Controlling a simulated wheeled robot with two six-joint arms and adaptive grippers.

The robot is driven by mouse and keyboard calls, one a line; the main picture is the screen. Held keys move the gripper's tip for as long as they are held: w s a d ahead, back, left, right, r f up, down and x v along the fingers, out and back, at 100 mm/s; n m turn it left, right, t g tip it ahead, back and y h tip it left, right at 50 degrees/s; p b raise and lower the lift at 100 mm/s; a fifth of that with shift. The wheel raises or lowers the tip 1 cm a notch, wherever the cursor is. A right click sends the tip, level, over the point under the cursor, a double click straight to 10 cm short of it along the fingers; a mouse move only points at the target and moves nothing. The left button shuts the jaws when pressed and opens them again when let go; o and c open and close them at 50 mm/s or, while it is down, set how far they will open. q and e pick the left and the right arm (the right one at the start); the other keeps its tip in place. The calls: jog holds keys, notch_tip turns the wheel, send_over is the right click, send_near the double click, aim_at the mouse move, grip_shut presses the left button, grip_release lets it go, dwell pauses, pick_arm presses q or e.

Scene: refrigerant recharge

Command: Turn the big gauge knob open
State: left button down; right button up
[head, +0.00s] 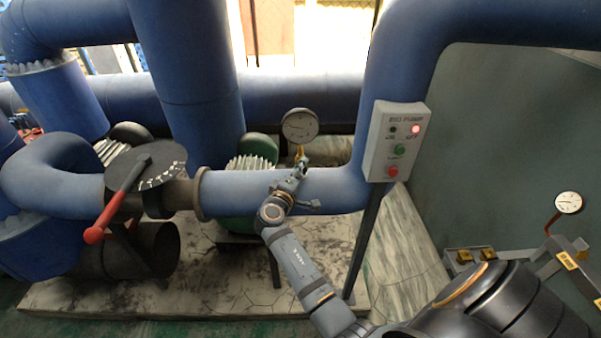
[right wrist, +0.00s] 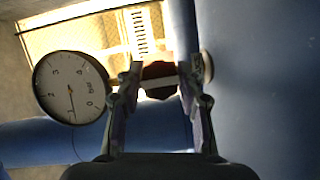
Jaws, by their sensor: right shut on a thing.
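The big gauge (head: 300,125) has a round white dial and stands on the blue horizontal pipe at the middle of the head view. A small brass-coloured fitting (head: 299,150) shows just below it. My right gripper (head: 301,164) is at this fitting, just under the dial. In the right wrist view the gauge (right wrist: 70,88) is left of the fingers, its needle near the low numbers. The right gripper (right wrist: 160,72) is shut on a small dark reddish-brown piece (right wrist: 158,71), seemingly the knob; the fingers partly hide it. My left gripper is not in view.
A grey pump control box (head: 397,142) with a lit red lamp stands right of the gauge on a post. A red-handled lever (head: 117,203) is at the left. A smaller gauge (head: 568,202) is at the far right. Blue pipes (head: 185,70) rise behind.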

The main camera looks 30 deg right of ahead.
dwell(0.4)
jog(key=o, duration=1.2)
